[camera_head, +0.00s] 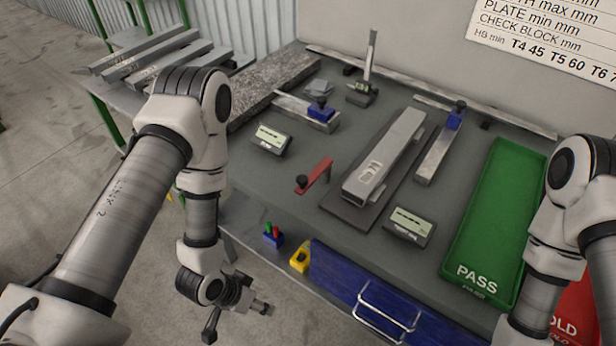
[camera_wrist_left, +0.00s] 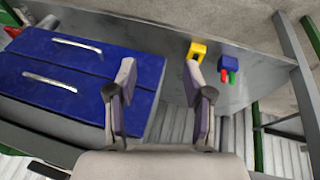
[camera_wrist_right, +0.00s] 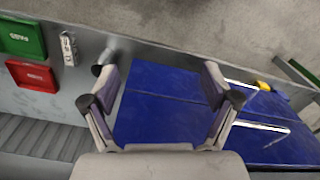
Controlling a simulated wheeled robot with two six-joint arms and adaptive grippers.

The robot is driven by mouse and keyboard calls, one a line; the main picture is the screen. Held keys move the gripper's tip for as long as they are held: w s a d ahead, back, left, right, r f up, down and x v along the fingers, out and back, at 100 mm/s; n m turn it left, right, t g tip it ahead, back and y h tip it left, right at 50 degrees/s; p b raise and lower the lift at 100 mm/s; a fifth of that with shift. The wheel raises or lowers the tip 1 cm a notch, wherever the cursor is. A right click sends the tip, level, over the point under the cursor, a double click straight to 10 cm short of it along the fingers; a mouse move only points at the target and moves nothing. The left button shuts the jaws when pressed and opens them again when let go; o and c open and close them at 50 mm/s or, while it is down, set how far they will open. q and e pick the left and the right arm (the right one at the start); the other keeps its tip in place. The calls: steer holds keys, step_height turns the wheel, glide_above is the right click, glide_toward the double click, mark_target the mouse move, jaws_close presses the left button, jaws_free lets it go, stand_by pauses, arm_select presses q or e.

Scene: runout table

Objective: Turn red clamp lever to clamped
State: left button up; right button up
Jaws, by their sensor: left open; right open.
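The red clamp lever (camera_head: 318,174) lies on the grey table (camera_head: 330,225), left of the long metal block. It has a dark knob at its near-left end. My left gripper (camera_head: 238,316) hangs off the table's front-left edge, below and well apart from the lever. In the left wrist view it is open and empty (camera_wrist_left: 160,85). My right gripper (camera_wrist_right: 162,85) is open and empty in the right wrist view, facing the blue drawers. In the head view only my right arm shows, at the right edge. I cannot make out the lever in either wrist view.
The metal block (camera_head: 385,160) stands right of the lever. Gauge displays (camera_head: 271,139) (camera_head: 408,226) sit on either side. A yellow part (camera_head: 300,260), a switch box (camera_head: 273,236) and blue drawers (camera_head: 350,285) with handles line the front. A green PASS tray (camera_head: 497,215) is at right.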

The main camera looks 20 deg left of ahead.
arm_select(q)
steer(key=w+d+r+m+t+h, duration=0.2)
steer(key=w+d+r+h, duration=0.1)
steer(key=w, duration=0.2)
steer(key=m+t+h+b, duration=0.2)
steer(key=m+t+h, duration=0.2)
steer(key=m+h, duration=0.4)
glide_toward(302, 178)
steer(key=w+d+n, duration=0.1)
steer(key=d, duration=0.1)
steer(key=shift+t+h, duration=0.3)
steer(key=shift+t, duration=0.1)
steer(key=x, duration=0.2)
steer(key=p+x, duration=0.1)
steer(key=x, duration=0.2)
steer(key=f+x, duration=0.1)
steer(key=x, duration=0.1)
steer(key=shift+w+d+p, duration=0.15)
steer(key=shift+d+p, duration=0.15)
jaws_close()
